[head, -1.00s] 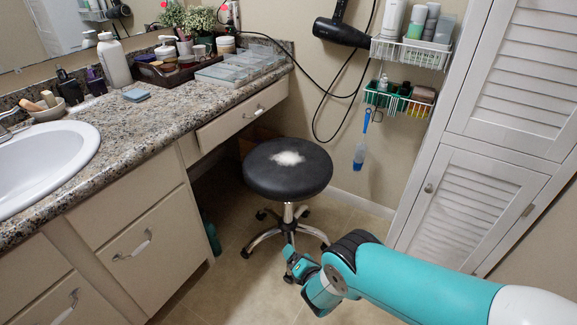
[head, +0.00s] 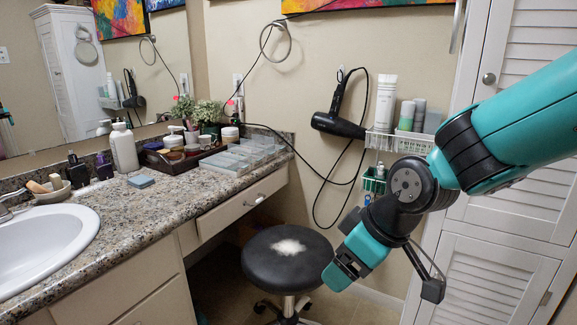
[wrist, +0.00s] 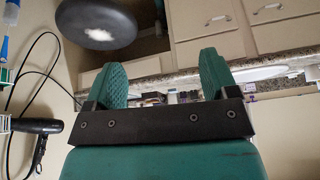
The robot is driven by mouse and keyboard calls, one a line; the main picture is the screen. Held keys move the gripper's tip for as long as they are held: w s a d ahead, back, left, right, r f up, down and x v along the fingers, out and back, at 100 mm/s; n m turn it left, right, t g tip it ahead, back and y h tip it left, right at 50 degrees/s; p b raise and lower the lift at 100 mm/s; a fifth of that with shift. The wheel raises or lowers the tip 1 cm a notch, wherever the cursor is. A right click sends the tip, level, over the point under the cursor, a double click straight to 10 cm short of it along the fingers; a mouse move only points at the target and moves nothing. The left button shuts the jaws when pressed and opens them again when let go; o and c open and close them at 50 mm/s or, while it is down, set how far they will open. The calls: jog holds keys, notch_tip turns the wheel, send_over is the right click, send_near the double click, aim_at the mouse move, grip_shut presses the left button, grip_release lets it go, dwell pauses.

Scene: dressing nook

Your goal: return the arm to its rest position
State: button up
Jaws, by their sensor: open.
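My arm, teal with black joints, reaches in from the right in the head view. My gripper (head: 345,272) hangs at its end, in front of the right edge of the round black stool (head: 287,262) in the picture. In the wrist view my gripper (wrist: 165,78) shows two teal fingers spread wide apart, with nothing between them. The stool seat (wrist: 97,24) is at the upper left there, apart from the fingers, with a white fluffy patch (wrist: 98,35) on it.
A granite counter (head: 130,215) with a sink (head: 40,245) and toiletries runs along the left. A hair dryer (head: 338,125) and wire baskets (head: 400,142) hang on the back wall. A white louvered cabinet (head: 490,280) stands at the right, behind my arm.

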jog(key=s+d+r+m+g+p, duration=0.1)
jog(key=s+d+r+m+g, duration=0.15)
jog(key=s, duration=0.75)
jog(key=s+d+r+m+g+p, duration=0.1)
jog(key=s+d+r, duration=0.25)
jog(key=s, duration=0.55)
notch_tip(320, 180, up, 16)
jog(key=p, duration=1.5)
jog(key=shift+w+a, duration=0.15)
jog(key=shift+a, duration=0.2)
jog(key=shift+f+t, duration=0.15)
jog(key=shift+t, duration=0.1)
jog(key=shift+w+f, duration=0.1)
jog(key=shift+w, duration=0.7)
